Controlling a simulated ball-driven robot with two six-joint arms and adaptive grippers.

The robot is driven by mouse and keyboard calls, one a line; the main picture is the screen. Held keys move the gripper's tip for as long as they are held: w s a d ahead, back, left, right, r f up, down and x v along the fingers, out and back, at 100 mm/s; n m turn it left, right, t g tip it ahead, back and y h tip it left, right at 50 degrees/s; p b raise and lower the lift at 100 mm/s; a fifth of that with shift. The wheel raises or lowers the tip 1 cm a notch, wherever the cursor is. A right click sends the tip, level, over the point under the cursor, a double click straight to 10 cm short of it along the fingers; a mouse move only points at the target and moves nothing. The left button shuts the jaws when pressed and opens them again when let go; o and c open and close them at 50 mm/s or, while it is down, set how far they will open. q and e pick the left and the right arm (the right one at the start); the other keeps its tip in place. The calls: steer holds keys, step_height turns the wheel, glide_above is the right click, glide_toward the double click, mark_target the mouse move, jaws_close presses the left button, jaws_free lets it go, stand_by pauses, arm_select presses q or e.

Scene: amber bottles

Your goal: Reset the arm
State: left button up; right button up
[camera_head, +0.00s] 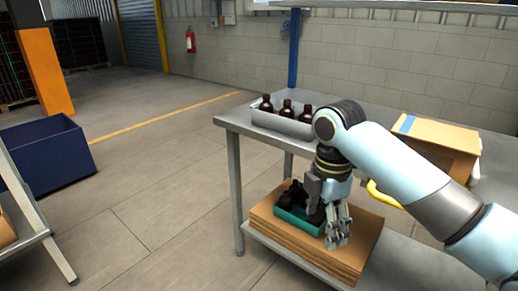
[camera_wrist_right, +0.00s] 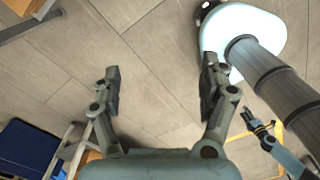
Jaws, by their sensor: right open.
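My right gripper (camera_head: 338,240) hangs open and empty in front of the teal bin in the head view, fingers pointing down. In the right wrist view its two fingers (camera_wrist_right: 162,78) are wide apart with only floor between them. Amber bottles (camera_head: 287,108) with dark caps stand in a grey tray (camera_head: 283,124) on the table top. More dark bottles (camera_head: 291,194) are in the teal bin (camera_head: 300,222) on the lower shelf, partly hidden by my right gripper. A small gripper, seemingly my left (camera_wrist_right: 258,125), shows at the right wrist view's lower right; its jaw state is unclear.
The teal bin rests on stacked cardboard (camera_head: 290,245). A cardboard box (camera_head: 435,135) stands on the table behind my right arm. The table's left edge (camera_head: 235,125) is near. A blue crate (camera_head: 45,155) stands on the floor at left. The floor between is clear.

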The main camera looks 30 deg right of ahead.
steer(key=shift+f, duration=0.1)
steer(key=s+a+f+m, duration=0.2)
steer(key=s+f+m, duration=0.5)
steer(key=s+f, duration=1)
steer(key=s+a+f+m+t, duration=0.1)
steer(key=s+f+m, duration=0.7)
steer(key=s+f, duration=1)
step_height(320, 180, down, 4)
steer(key=shift+s+a+h, duration=0.2)
steer(key=shift+a+h, duration=0.2)
steer(key=shift+a, duration=0.2)
